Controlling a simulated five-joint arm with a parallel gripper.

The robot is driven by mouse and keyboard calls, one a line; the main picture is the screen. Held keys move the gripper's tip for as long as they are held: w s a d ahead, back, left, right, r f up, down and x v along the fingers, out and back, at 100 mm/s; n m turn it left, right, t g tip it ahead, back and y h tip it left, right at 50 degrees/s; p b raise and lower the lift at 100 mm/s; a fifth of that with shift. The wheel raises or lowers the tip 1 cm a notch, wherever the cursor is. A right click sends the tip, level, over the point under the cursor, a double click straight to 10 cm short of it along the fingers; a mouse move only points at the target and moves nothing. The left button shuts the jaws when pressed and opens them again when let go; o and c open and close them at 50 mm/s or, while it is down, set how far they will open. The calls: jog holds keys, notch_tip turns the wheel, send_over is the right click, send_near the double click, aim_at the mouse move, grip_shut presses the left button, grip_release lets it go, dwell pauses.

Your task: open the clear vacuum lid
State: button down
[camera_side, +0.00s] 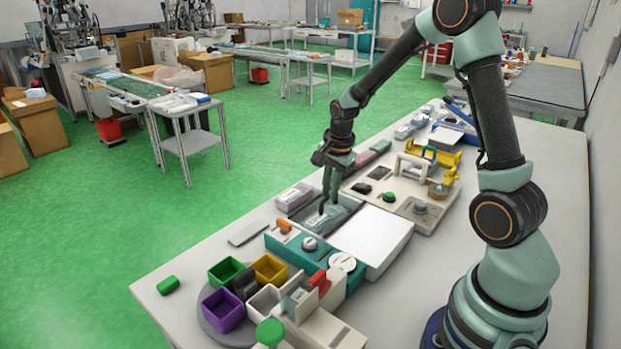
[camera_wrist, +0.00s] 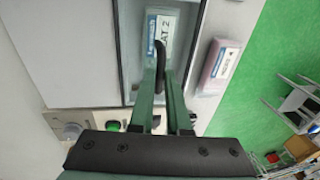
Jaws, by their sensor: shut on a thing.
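The clear vacuum lid (camera_side: 345,206) covers a shallow grey chamber near the middle of the bench in the side view. It also shows in the wrist view (camera_wrist: 131,30), where a white labelled pack (camera_wrist: 163,22) is visible through it. My gripper (camera_side: 328,202) reaches down over the lid from above. Its green fingers (camera_wrist: 160,85) are shut on the dark curved handle (camera_wrist: 161,56) of the lid. The lid looks about flat on the chamber; I cannot tell whether its edge is raised. The fingers hide part of the handle and pack.
A white flat-topped box (camera_side: 372,240) stands beside the chamber. A pink labelled pack (camera_side: 294,196) lies on its other side. Several coloured bins (camera_side: 225,271) stand at the bench's front, and a beige fixture (camera_side: 405,190) lies beyond. Bare bench shows at the left edge.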

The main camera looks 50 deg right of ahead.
jog(key=s, duration=1.2)
jog(key=shift+s+d, duration=0.1)
jog(key=shift+s, duration=0.1)
jog(key=c, duration=0.9)
grip_release()
jog(key=r, duration=0.4)
jog(key=s+r, duration=0.1)
jog(key=r, duration=0.3)
jog(key=s+a+r, duration=0.1)
jog(key=r, duration=0.3)
